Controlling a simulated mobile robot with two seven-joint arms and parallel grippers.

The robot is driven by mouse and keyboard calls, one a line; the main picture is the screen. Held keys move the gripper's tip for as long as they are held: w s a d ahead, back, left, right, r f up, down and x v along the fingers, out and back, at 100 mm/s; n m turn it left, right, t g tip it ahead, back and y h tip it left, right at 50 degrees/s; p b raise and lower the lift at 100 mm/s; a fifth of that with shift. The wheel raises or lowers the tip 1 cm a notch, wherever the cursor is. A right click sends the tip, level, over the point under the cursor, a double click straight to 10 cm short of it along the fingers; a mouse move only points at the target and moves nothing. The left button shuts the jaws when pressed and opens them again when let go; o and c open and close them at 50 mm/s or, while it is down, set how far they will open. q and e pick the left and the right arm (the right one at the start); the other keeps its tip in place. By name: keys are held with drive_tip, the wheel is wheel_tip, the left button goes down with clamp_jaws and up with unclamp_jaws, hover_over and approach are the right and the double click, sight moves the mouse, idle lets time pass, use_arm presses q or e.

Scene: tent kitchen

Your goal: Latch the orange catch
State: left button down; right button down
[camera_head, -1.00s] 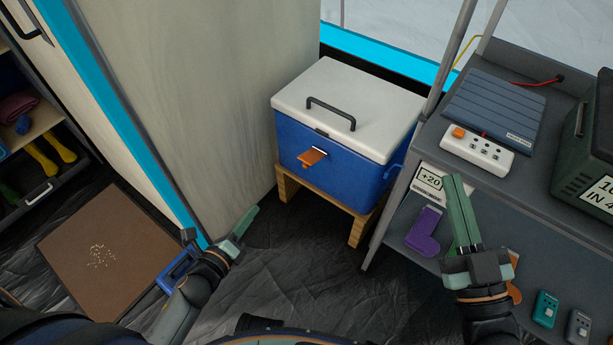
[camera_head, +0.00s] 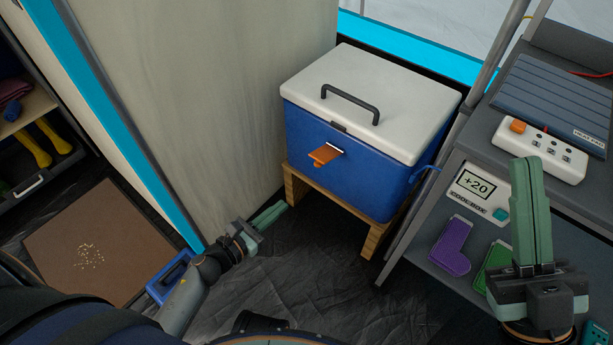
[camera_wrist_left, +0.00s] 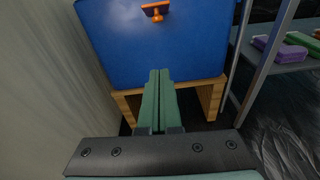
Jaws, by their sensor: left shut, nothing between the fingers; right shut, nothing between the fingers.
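The orange catch (camera_head: 325,154) sticks out from the front of the blue cool box (camera_head: 365,178), just below its white lid (camera_head: 372,92). The lid lies down on the box. The catch also shows near the top of the left wrist view (camera_wrist_left: 156,10), on the blue front (camera_wrist_left: 150,45). My left gripper (camera_head: 284,207) is shut and empty, low and to the left of the catch, apart from the box. Its fingers (camera_wrist_left: 158,72) point toward the box's lower front in the left wrist view. My right gripper (camera_head: 530,160) is shut and empty, in front of the shelf at the right.
The box stands on a wooden stand (camera_head: 330,203) beside a pale wall panel (camera_head: 200,90). A metal shelf rack at right holds a white power strip (camera_head: 540,146), a +20 display (camera_head: 474,187) and a purple boot shape (camera_head: 450,247). Dark floor in front is free.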

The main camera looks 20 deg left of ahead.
sight(324, 157)
use_arm(q)
drive_tip(key=w+d+r, duration=0.2)
drive_tip(key=w+d, duration=0.2)
drive_tip(key=w, duration=0.6)
drive_tip(key=shift+w+d, duration=0.15)
drive_tip(key=shift+w, duration=0.15)
drive_tip(key=shift+r, duration=0.1)
